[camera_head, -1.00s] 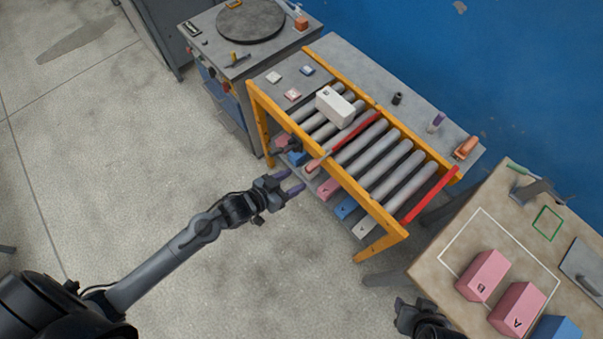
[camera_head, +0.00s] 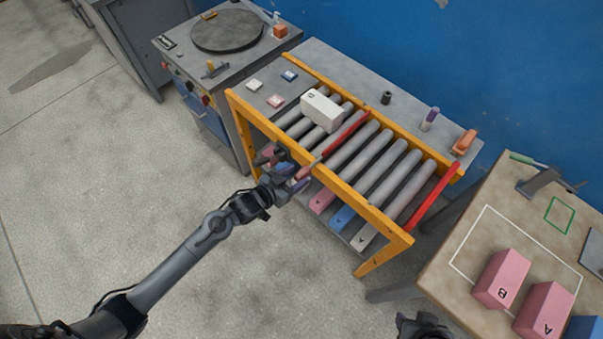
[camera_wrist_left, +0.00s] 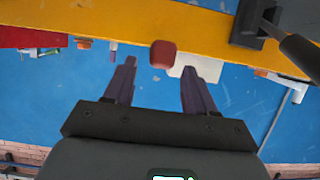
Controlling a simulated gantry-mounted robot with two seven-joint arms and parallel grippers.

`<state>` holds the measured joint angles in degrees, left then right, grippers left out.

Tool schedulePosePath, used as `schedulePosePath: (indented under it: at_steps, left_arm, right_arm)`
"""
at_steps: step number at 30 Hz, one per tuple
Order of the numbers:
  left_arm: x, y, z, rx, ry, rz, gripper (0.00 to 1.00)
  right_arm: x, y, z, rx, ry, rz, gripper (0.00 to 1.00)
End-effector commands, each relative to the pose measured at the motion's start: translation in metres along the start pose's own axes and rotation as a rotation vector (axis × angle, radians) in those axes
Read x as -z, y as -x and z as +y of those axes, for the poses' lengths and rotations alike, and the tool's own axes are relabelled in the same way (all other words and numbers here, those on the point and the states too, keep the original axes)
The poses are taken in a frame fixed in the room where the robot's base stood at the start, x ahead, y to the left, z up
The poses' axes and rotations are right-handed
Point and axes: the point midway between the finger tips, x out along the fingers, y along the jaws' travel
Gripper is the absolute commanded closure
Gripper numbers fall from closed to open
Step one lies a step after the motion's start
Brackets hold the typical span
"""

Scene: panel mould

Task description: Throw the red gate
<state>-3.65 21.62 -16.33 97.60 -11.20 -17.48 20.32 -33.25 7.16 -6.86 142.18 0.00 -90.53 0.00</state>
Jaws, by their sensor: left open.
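The red gate (camera_head: 345,134) is a red bar lying across the conveyor rollers, just right of a white box (camera_head: 321,110). Its pinkish-red handle end (camera_head: 303,172) sticks out past the yellow front rail. In the left wrist view the red handle end (camera_wrist_left: 163,54) shows end-on between the fingertips, with a gap on both sides. My left gripper (camera_head: 298,180) is open at the front rail, by the handle; it also shows in the left wrist view (camera_wrist_left: 159,70). My right gripper (camera_head: 420,326) is partly in view at the bottom edge; its jaws cannot be made out.
The yellow front rail (camera_head: 348,190) runs close to my left gripper. A black bracket with a dark lever (camera_wrist_left: 258,28) stands at the right in the wrist view. A second red bar (camera_head: 432,196) closes the conveyor's right end. A workbench (camera_head: 450,260) with pink boxes stands right.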

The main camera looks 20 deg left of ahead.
Motion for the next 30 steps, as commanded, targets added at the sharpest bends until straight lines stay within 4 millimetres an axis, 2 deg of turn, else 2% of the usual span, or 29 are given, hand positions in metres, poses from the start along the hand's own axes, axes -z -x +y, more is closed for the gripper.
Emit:
schedulePosePath:
  at_steps: [3,9,20,23,30]
  left_arm:
    - [0.0,-0.018,0.001,-0.001,0.0,0.002,0.45]
    - [0.0,-0.033,0.001,0.0,0.0,0.0,0.45]
    - [0.0,-0.036,0.001,-0.001,-0.001,0.0,0.45]
    - [0.0,-0.036,0.001,-0.001,-0.001,0.0,0.57]
    - [0.0,-0.036,0.001,-0.001,-0.001,0.0,0.94]
  right_arm:
    - [-0.001,-0.004,-0.001,0.002,-0.002,0.0,0.57]
    - [-0.002,-0.007,-0.002,0.005,-0.006,0.0,0.57]
    - [-0.002,-0.007,-0.003,0.007,-0.008,0.0,0.57]
    - [-0.002,-0.007,-0.002,0.007,-0.008,0.0,0.57]
    - [-0.002,-0.007,-0.001,0.003,-0.002,-0.001,0.57]
